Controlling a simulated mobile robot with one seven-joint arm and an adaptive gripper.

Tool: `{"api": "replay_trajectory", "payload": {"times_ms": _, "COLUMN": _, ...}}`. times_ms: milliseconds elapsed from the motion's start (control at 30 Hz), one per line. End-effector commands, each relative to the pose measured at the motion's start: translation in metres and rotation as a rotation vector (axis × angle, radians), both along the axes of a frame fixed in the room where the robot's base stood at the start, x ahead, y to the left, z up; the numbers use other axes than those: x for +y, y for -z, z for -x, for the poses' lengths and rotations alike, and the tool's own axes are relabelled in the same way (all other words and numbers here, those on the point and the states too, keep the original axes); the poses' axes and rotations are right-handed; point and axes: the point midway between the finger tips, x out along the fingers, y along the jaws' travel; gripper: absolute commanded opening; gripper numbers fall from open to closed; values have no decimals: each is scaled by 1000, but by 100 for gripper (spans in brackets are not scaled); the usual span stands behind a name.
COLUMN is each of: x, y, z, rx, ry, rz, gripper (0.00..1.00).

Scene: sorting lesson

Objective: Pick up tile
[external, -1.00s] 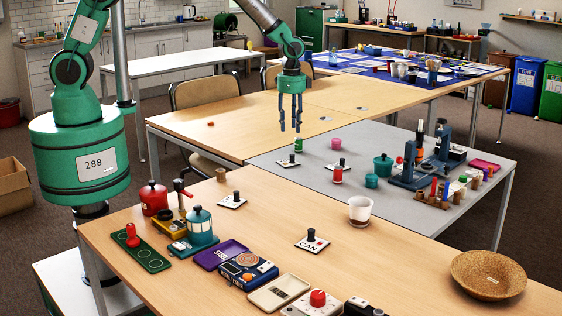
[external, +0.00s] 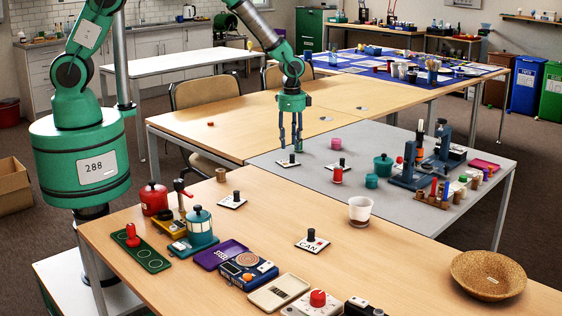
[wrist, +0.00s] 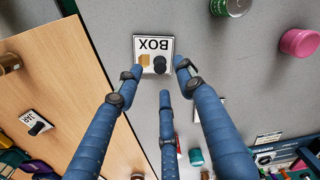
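A white square tile marked BOX (wrist: 153,42), with a dark knob and a small tan block picture, lies flat on the grey table section. It shows in the external view (external: 288,163) just below my fingers. My gripper (external: 290,149) has three blue fingers pointing down above this tile. In the wrist view my gripper (wrist: 158,74) is open, its fingers spread around the near side of the tile and knob with nothing held. Whether a fingertip touches the tile is unclear. Other knobbed tiles are the CAN tile (external: 312,245), the JAR tile (wrist: 36,122) and one by a red cylinder (external: 338,176).
A green can (wrist: 230,6) and a pink cylinder (wrist: 300,42) stand near the BOX tile. A teal pot (external: 383,165) and a blue apparatus (external: 410,178) stand farther right. A white cup (external: 360,208) is on the wooden table. The grey surface left of the tile is clear.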

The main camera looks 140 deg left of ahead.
Motion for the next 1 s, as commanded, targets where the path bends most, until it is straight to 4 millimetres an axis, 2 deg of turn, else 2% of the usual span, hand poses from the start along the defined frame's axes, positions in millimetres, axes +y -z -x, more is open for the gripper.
{"api": "replay_trajectory", "payload": {"times_ms": 400, "x": 0, "y": 45, "z": -2, "rx": 0, "ry": 0, "rz": 1, "gripper": 38}}
{"api": "replay_trajectory", "payload": {"times_ms": 1000, "x": 0, "y": 49, "z": -2, "rx": 1, "ry": 0, "rz": 1, "gripper": 38}}
